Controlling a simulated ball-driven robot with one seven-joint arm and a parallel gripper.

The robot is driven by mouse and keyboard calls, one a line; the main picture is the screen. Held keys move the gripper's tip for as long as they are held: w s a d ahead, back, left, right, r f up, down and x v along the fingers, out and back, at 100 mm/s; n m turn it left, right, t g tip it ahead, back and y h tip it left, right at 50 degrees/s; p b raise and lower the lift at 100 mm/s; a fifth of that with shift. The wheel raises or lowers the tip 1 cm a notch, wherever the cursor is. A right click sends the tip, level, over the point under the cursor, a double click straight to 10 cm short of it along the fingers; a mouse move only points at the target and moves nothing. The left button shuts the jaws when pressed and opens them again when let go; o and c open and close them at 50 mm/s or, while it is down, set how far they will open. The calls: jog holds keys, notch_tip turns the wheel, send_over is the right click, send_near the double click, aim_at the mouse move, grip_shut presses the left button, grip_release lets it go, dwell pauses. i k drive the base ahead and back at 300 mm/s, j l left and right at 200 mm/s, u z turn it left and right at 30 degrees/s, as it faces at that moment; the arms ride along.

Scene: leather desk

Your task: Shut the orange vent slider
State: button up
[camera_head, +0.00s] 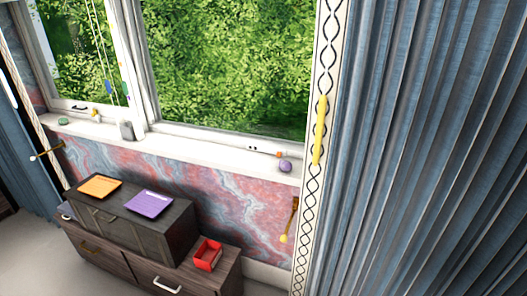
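A small orange piece (279,154) sits at the right end of a short pale strip with dark marks (258,150), low on the window frame just above the sill. It may be the orange vent slider, but it is too small to tell its position or whether the vent is open. A flat orange slatted panel (99,187) lies on top of the dark wooden box at the left, beside a similar purple slatted panel (149,203). My gripper is not in view.
A purple ball (285,166) rests on the white sill (200,149) close to the small orange piece. A grey object (127,131) stands farther left. A red open box (208,255) sits on the low drawer unit (130,263). Blue curtains (430,150) fill the right.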

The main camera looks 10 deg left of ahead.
aim_at(278, 154)
jog(key=i+l+u, duration=0.25)
jog(key=i, duration=0.2)
jog(key=i+l+u, duration=0.3)
jog(key=i+l, duration=0.05)
jog(key=i, duration=0.05)
